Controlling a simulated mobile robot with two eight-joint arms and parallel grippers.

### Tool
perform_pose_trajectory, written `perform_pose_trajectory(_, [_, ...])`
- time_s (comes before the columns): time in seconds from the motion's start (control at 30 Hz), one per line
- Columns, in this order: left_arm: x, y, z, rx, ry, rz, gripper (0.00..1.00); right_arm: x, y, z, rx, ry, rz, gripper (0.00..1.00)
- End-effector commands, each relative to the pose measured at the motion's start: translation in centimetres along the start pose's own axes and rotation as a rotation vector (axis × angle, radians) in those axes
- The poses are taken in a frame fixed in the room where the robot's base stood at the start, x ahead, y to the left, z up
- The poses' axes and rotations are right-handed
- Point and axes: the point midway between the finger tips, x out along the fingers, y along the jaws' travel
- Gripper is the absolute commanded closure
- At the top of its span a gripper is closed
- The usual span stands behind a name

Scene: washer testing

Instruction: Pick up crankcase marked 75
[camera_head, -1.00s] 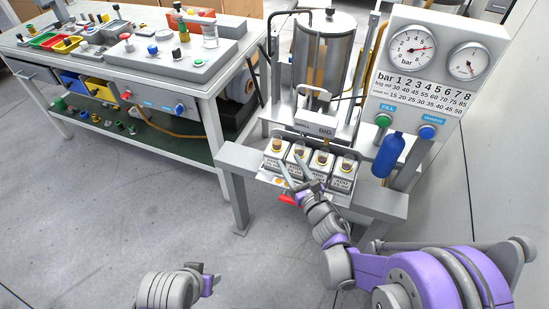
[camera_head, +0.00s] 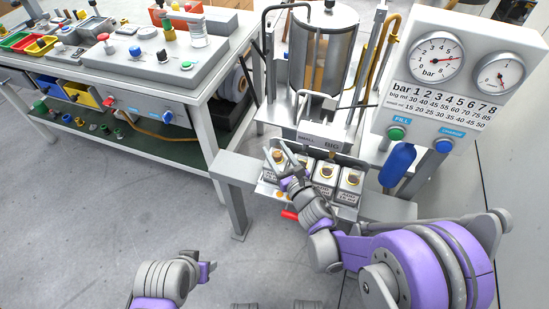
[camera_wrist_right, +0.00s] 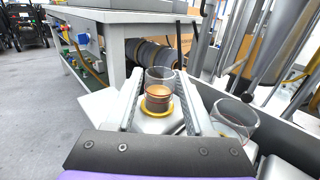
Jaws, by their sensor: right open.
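A row of several grey crankcases with yellow-ringed tops stands on the metal stand; one at the right end (camera_head: 350,182) and one beside it (camera_head: 325,176) show clearly. Their labels are too small to read, so I cannot tell which is marked 75. My right gripper (camera_head: 283,158) is open over the left end of the row. In the right wrist view, its two fingers (camera_wrist_right: 160,98) lie either side of a crankcase top with a clear cup (camera_wrist_right: 160,78) holding brown liquid. I cannot tell whether they touch it. My left gripper (camera_head: 207,271) is low in the head view, away from the row.
A clear cylinder tank (camera_head: 323,50) stands behind the row. A gauge panel (camera_head: 440,85) and a blue bottle (camera_head: 397,165) are at the right. A workbench (camera_head: 150,85) with bins and buttons is at the left. A second cup (camera_wrist_right: 236,117) sits close right of the fingers.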

Motion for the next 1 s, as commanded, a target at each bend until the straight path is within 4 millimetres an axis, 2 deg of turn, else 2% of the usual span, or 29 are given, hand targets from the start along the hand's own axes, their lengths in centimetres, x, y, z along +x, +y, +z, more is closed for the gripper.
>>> perform_pose_trajectory(0.17, [-0.01, 0.00, 0.06, 0.000, 0.000, 0.000, 0.50, -0.03, 0.02, 0.03, 0.000, 0.000, 0.000, 0.47])
perform_pose_trajectory(0.27, [-0.01, 0.00, 0.06, 0.000, 0.000, 0.000, 0.50, -0.03, 0.01, 0.02, 0.000, 0.000, 0.000, 0.61])
perform_pose_trajectory(0.47, [0.00, 0.00, 0.05, 0.000, 0.000, 0.000, 0.50, -0.02, 0.00, 0.00, 0.000, 0.000, 0.000, 0.97])
perform_pose_trajectory(0.5, [0.00, 0.00, 0.05, 0.000, 0.000, 0.000, 0.50, -0.02, 0.00, 0.00, 0.000, 0.000, -0.001, 1.00])
perform_pose_trajectory(1.0, [0.00, 0.00, 0.05, 0.000, 0.000, 0.000, 0.50, 0.00, -0.01, -0.02, 0.000, 0.001, -0.001, 1.00])
